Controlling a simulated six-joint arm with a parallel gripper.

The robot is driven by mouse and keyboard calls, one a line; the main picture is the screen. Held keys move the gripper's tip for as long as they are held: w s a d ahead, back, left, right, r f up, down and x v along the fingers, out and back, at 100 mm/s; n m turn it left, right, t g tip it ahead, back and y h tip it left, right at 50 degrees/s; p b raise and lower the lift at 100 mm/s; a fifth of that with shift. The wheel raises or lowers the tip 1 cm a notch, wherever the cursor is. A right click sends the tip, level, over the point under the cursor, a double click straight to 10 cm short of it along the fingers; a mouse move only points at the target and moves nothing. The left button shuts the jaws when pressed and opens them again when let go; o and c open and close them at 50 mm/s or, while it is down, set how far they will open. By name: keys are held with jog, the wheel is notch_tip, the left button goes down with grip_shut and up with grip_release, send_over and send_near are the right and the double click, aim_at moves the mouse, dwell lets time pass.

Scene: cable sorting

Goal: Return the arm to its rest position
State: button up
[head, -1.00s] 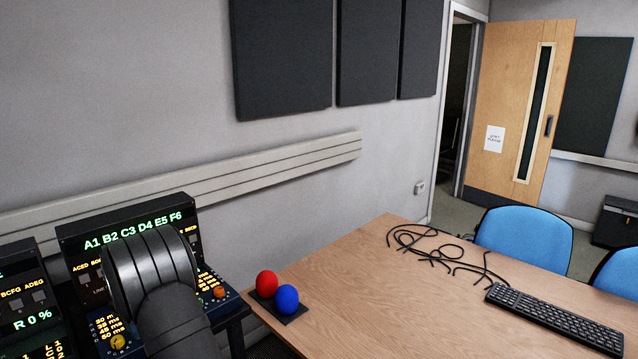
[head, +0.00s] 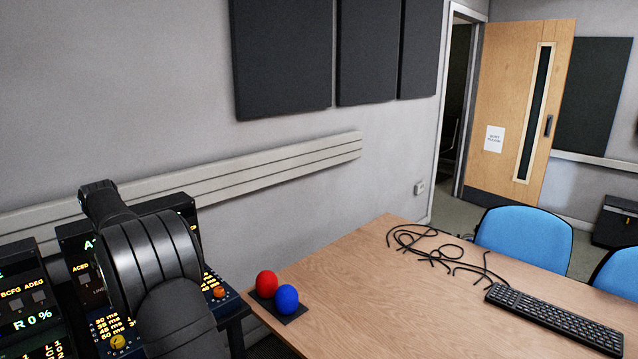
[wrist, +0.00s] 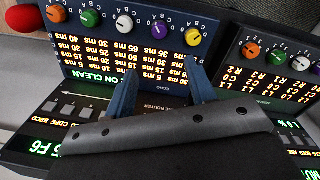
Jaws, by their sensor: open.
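My gripper (wrist: 162,86) shows in the wrist view as two blue fingers standing apart, with nothing between them. It is over the lit control console (wrist: 165,60), whose text appears upside down. I cannot tell the height above the panel. In the head view my dark arm stands at the lower left in front of the console, and one black link rises at its upper left. The gripper's fingers do not show there.
A red ball (head: 266,284) and a blue ball (head: 287,298) sit on a dark base at the table's (head: 350,290) left edge. Black cables (head: 440,250) and a keyboard (head: 553,317) lie to the right. Blue chairs (head: 525,238) stand behind. The table's near middle is clear.

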jog(key=f, duration=1)
jog(key=w+f, duration=0.1)
jog(key=f, duration=0.4)
jog(key=shift+d+f, duration=0.2)
jog(key=shift+f, duration=0.15)
jog(key=n, duration=0.3)
jog(key=shift+r, duration=0.1)
jog(key=n, duration=0.3)
jog(key=shift+n, duration=0.4)
notch_tip(320, 180, up, 13)
jog(key=shift+s+r, duration=0.15)
jog(key=shift+s, duration=0.25)
jog(key=shift+d, duration=0.15)
